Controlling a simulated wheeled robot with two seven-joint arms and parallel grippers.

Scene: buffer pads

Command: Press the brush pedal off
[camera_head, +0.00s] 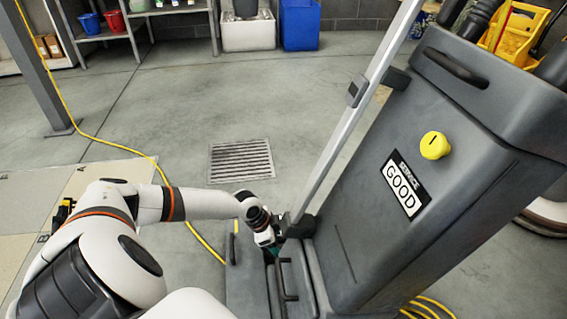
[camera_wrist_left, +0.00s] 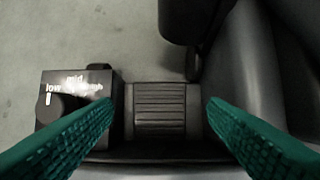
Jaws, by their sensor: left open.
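The brush pedal (camera_wrist_left: 163,110) is a dark ribbed plate with grey side strips, in the middle of the left wrist view. I cannot tell from its look whether it is up or down. My left gripper (camera_head: 272,248) is open, with green fingers on either side of the pedal in the left wrist view. Nothing shows between the fingers but the pedal beyond them. In the head view the gripper is low at the machine's base, and the pedal is hidden there. The grey floor machine (camera_head: 400,190) carries a "SERVICE GOOD" label (camera_head: 405,184). My right gripper is out of view.
A dial box (camera_wrist_left: 75,95) marked "low" and "mid" sits left of the pedal. A grey pole (camera_head: 350,120) rises beside the machine, which has a yellow knob (camera_head: 435,145). A yellow cable (camera_head: 110,145) crosses the floor near a drain grate (camera_head: 241,160). Open floor lies beyond.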

